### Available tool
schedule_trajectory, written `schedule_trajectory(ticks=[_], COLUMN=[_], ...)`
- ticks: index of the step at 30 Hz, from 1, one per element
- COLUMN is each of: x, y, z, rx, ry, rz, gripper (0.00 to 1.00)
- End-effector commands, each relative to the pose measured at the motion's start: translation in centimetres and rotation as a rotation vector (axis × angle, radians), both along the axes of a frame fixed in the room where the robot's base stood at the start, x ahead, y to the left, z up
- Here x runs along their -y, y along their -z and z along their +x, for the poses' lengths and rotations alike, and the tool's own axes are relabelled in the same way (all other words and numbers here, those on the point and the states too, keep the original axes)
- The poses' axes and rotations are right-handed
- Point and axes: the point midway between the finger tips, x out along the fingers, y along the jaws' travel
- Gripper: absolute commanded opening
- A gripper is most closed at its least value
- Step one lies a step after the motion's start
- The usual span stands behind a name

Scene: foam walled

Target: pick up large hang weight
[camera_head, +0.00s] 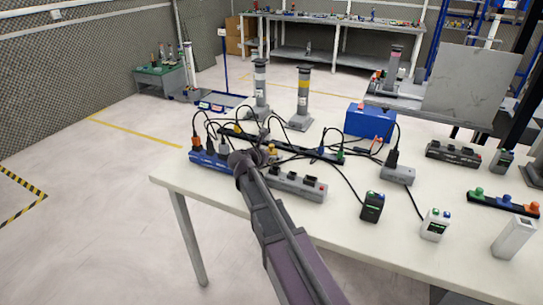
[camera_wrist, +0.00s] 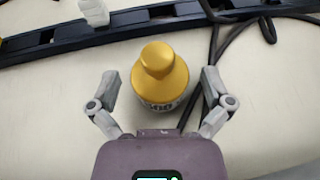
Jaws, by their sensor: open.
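The hang weight (camera_wrist: 160,78) is a gold, round-shouldered body with a knob on top and dark markings on its side. It stands on the white table between the two fingers of my gripper (camera_wrist: 160,88) in the wrist view. The fingers are open, one on each side, with gaps to the weight. In the head view a small gold part of the weight (camera_head: 272,150) shows just beyond my gripper (camera_head: 252,157), which hides the rest.
A dark power strip (camera_wrist: 130,28) and black cables lie just beyond the weight. A blue strip (camera_head: 210,161), a grey strip (camera_head: 297,185) and a blue box (camera_head: 370,121) are on the table (camera_head: 330,222). The table's left edge is near my gripper.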

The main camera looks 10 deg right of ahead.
Motion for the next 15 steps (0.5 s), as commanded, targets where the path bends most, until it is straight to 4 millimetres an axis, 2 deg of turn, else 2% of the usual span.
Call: schedule_trajectory(ticks=[4, 5, 12, 14, 15], x=[0.04, 0.04, 0.03, 0.03, 0.03], y=[0.0, 0.0, 0.01, 0.01, 0.01], z=[0.0, -0.01, 0.0, 0.0, 0.0], rx=[0.0, 0.0, 0.0, 0.0, 0.0], ry=[0.001, 0.001, 0.001, 0.001, 0.001], rz=[0.0, 0.0, 0.0, 0.0, 0.0], gripper=[1.0, 0.97, 0.26, 0.08, 0.04])
